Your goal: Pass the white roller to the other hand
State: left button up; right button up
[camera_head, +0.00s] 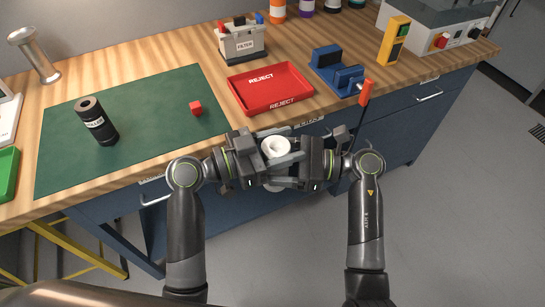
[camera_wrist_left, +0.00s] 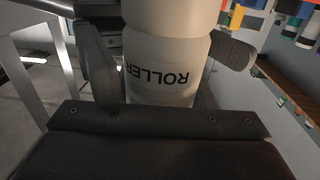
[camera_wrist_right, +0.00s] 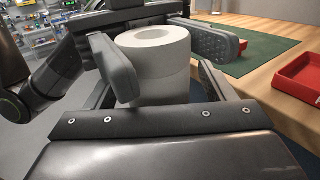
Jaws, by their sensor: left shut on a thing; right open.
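The white roller (camera_head: 275,147) is upright between my two grippers, in front of the workbench edge. In the left wrist view the roller (camera_wrist_left: 160,72) shows its label "ROLLER" upside down, between the fingers. My left gripper (camera_head: 270,160) is shut on the roller. My right gripper (camera_wrist_right: 170,60) is open, with its fingers on either side of the roller (camera_wrist_right: 158,85); the roller's round top with its hole shows there. I cannot tell whether the right fingers touch it.
The bench edge is close behind the grippers.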

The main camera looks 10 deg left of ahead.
jog(key=shift+c, duration=0.3)
jog(key=c, duration=1.2)
pick_arm(q)
jog(key=o, duration=1.6)
jog(key=shift+c, duration=0.2)
pick_arm(e)
jog(key=shift+o, duration=0.2)
